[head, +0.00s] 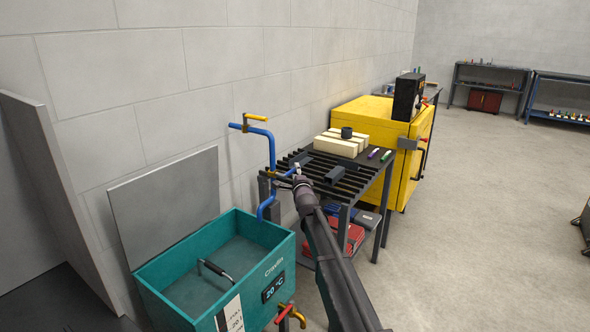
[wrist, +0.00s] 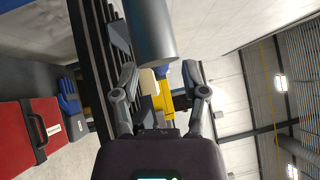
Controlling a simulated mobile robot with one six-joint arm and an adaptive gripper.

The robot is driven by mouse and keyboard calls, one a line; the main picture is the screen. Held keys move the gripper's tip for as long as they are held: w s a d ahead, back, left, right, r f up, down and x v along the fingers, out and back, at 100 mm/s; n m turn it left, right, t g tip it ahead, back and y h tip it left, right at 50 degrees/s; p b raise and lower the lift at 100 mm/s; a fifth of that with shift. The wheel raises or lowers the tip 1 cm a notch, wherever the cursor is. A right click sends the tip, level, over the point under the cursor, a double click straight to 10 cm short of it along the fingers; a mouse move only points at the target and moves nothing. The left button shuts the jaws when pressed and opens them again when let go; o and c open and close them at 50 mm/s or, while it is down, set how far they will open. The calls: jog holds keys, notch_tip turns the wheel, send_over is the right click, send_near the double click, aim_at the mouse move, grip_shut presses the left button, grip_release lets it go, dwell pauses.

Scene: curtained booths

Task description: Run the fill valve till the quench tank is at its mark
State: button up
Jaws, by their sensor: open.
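The teal quench tank (head: 170,306) stands at lower left in the head view, its grey lid (head: 166,195) raised. A flat teal surface shows inside; whether it is water I cannot tell. A white strip with markings (head: 230,315) runs down its front, too small to read. A blue pipe (head: 268,150) rises behind the tank, with a yellow-handled lever (head: 256,117) at its top. My gripper (head: 297,171) is right of the pipe, by the slatted table's near corner. In the wrist view my gripper (wrist: 161,78) is open, a grey cylinder (wrist: 153,30) close beyond the fingers.
A red-handled brass valve (head: 289,315) is low on the tank's front. A yellow cabinet (head: 362,118) stands behind.

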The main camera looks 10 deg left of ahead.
jog(key=shift+x, duration=1.05)
grip_shut()
